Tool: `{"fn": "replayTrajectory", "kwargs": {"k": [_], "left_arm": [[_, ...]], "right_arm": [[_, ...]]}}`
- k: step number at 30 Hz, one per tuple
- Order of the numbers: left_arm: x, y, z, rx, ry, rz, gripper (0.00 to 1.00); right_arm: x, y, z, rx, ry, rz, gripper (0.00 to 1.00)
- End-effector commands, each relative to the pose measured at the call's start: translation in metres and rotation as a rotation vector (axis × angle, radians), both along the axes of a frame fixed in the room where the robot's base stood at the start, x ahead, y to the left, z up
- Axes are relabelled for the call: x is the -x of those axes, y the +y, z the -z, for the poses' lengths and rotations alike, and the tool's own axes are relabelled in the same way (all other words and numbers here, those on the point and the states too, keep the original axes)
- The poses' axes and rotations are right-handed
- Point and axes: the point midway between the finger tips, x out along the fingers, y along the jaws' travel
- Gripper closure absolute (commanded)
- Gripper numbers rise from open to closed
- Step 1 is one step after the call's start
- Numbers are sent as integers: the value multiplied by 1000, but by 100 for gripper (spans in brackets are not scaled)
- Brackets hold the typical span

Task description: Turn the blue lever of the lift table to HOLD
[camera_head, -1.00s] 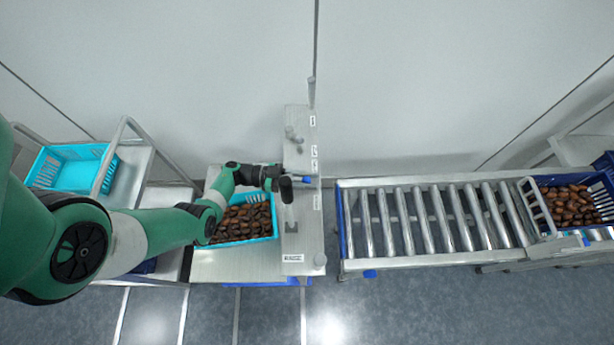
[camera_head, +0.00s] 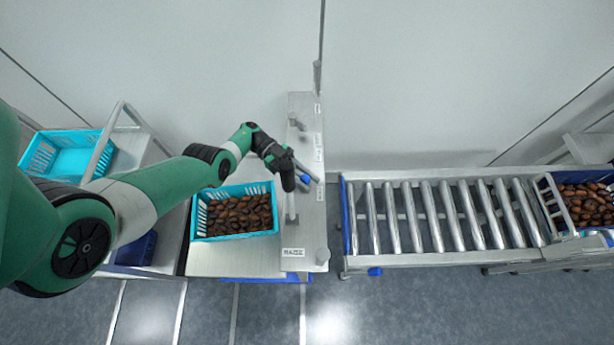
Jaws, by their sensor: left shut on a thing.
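The lift table (camera_head: 215,263) stands left of the roller conveyor, with a narrow pale metal panel (camera_head: 312,225) along its right side. The lever's blue part (camera_head: 306,179) shows on this panel, just right of my left gripper (camera_head: 288,177). The gripper's dark fingers are shut on the lever and hide part of it. A RAISE label (camera_head: 293,252) is at the panel's near end. Other small labels further up are too small to read, so I cannot tell which is HOLD. My right gripper is out of view.
A turquoise crate of dates (camera_head: 238,188) sits on the lift table below my left forearm. An empty turquoise crate (camera_head: 68,140) is on a rack at the left. The roller conveyor (camera_head: 440,262) is clear, with a blue crate of dates at its right end.

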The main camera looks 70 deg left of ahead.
Motion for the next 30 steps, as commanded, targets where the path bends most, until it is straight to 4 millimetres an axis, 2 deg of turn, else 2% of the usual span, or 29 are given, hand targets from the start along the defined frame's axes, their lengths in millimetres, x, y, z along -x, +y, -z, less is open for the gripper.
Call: {"fn": "replayTrajectory", "kwargs": {"k": [21, 22, 26, 30], "left_arm": [[2, -1, -1, 2, -2, 32, 100], [2, -1, -1, 2, -2, 32, 60], [1, -1, -1, 2, -2, 31, 38], [1, -1, 0, 1, -1, 31, 38]], "right_arm": [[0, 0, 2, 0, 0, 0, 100], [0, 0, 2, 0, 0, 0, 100], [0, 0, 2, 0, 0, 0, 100], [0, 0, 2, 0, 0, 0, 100]]}}
